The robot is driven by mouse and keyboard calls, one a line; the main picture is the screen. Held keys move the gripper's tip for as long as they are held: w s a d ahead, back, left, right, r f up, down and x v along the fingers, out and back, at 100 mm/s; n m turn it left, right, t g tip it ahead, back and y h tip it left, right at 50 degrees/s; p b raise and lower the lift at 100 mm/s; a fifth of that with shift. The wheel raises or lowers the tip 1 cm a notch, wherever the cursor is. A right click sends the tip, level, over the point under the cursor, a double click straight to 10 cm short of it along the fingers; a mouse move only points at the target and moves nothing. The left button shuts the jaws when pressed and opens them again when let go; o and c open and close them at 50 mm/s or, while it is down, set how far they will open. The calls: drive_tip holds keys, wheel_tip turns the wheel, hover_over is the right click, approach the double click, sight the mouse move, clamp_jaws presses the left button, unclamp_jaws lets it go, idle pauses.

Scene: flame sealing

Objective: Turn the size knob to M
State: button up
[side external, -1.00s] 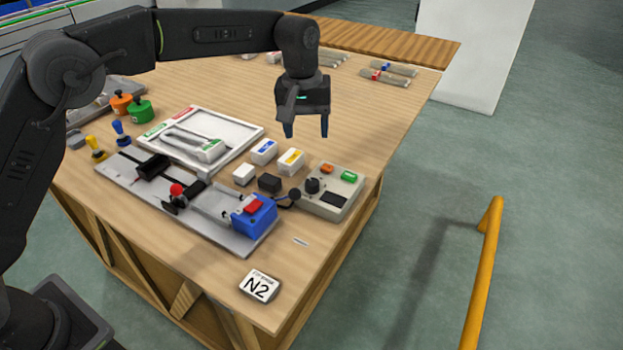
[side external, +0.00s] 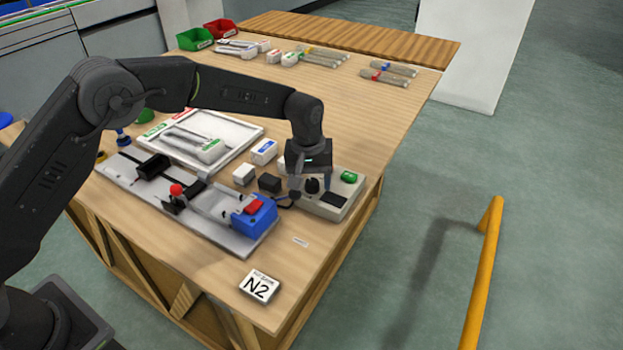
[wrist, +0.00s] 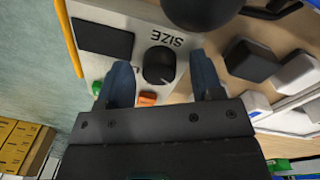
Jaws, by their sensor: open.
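The size knob (wrist: 159,66) is a round black knob with a light pointer line, on the light grey control box (side external: 337,193). The word SIZE is printed beside it, upside down in the wrist view. The knob also shows in the side view (side external: 312,185), just below my gripper. My gripper (wrist: 165,80) is open, with one blue finger on each side of the knob and a visible gap on both sides. The knob's M mark cannot be read.
The box also carries a dark panel (wrist: 103,38), a green button (side external: 349,177) and an orange button (wrist: 147,98). A blue unit (side external: 256,215) with a red top, a black block (side external: 269,184) and white boxes (side external: 264,151) stand close by. An N2 sign (side external: 260,287) lies near the front edge.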

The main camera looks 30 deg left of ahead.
drive_tip(key=c, duration=0.9)
drive_tip(key=shift+m, duration=0.3)
drive_tip(key=m, duration=0.5)
drive_tip(key=shift+w, duration=0.1)
drive_tip(key=m, duration=0.6)
drive_tip(key=shift+g, duration=0.4)
drive_tip(key=shift+w, duration=0.1)
drive_tip(key=shift+d, duration=0.1)
drive_tip(key=o, duration=0.9)
